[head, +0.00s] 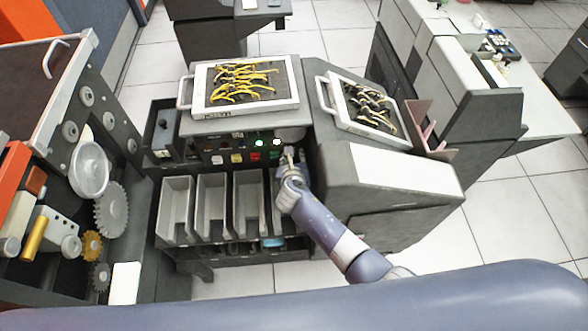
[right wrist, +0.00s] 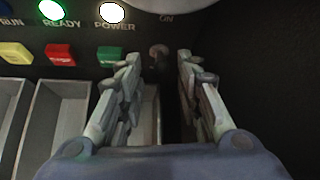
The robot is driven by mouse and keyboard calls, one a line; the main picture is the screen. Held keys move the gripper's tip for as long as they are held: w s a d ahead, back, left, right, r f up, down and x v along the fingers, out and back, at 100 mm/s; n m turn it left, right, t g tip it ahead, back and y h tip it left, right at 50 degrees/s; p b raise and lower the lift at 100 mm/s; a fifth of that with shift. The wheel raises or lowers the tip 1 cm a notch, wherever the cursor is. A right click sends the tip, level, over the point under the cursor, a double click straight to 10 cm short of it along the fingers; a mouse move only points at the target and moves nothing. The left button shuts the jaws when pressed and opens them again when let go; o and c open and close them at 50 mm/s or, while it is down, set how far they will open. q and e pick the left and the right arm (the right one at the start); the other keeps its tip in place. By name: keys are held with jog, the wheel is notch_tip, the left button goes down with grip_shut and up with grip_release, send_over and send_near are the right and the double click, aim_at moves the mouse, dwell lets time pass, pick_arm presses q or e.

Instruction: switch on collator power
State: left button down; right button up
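The collator (head: 232,125) stands in the middle of the head view, with a dark control panel across its front. In the right wrist view a small brownish switch lever (right wrist: 158,50) sits on the panel below the word ON. The POWER lamp (right wrist: 111,12) glows white and the READY lamp (right wrist: 51,9) glows green. My right gripper (right wrist: 158,60) is at the panel's right end, its fingers apart on either side of the lever. I cannot tell whether either finger touches it. In the head view my right gripper (head: 289,163) hides the switch. My left gripper is not in view.
A red button (right wrist: 60,54) and a green button (right wrist: 110,56) lie left of the lever. Card bins (head: 211,205) sit below the panel. A sloped grey housing (head: 380,172) stands close on the right. A machine with gears (head: 111,214) stands at the left.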

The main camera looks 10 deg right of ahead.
jog(key=d+v, duration=0.1)
jog(key=v, duration=0.9)
jog(key=shift+a, duration=0.45)
